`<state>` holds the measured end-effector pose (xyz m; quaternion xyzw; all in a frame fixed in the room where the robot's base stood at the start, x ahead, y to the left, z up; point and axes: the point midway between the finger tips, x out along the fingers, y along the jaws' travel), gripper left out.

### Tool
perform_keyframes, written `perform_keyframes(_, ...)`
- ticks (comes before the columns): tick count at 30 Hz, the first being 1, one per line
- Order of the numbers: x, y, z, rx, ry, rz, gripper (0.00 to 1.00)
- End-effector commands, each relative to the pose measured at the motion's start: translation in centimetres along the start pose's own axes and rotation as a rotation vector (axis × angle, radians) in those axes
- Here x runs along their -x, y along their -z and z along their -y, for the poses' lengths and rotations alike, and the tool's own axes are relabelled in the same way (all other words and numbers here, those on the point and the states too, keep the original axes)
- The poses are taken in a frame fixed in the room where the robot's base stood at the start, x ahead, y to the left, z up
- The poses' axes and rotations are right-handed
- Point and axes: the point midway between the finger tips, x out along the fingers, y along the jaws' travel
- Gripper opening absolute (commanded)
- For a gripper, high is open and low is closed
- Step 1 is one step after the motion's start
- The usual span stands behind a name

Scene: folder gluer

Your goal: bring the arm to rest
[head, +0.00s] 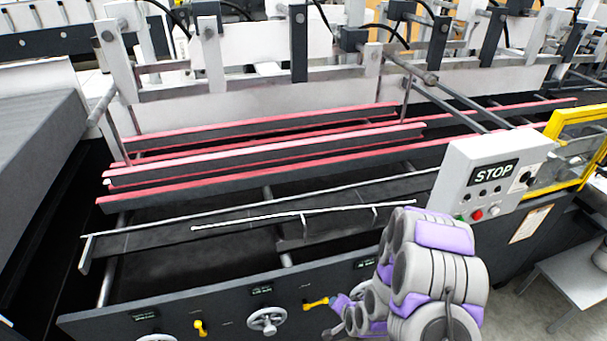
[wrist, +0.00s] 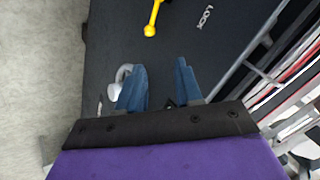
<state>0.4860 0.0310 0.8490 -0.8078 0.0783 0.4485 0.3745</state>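My gripper (wrist: 160,66) shows in the wrist view with its two blue fingers apart and nothing between them. It is over the dark front panel (wrist: 220,55) of the machine. A yellow lever (wrist: 153,18) lies beyond the fingertips, apart from them. Part of a pale handwheel shows behind the left finger. In the head view my grey and purple arm (head: 440,262) is folded at the lower right, in front of the panel. The fingers cannot be made out clearly there. A yellow lever (head: 316,303) is just left of the arm.
A grey control box (head: 493,178) marked STOP stands right of my arm. A handwheel (head: 267,321) and another yellow lever (head: 200,327) sit on the panel to the left. Red-edged rails (head: 270,152) lie behind. A grey table (head: 575,282) is at the right.

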Motion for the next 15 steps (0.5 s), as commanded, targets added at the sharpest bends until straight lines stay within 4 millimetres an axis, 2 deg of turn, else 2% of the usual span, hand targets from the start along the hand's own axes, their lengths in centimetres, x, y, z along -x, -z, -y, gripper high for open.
perform_keyframes(1, 0.8, 0.8, 0.7, 0.037, -0.015, 0.007, 0.35)
perform_keyframes(8, 5.3, 2.5, 2.1, 0.19, -0.13, 0.082, 0.35)
perform_keyframes(15, 11.5, 3.4, 3.0, 0.321, -0.246, 0.163, 0.35)
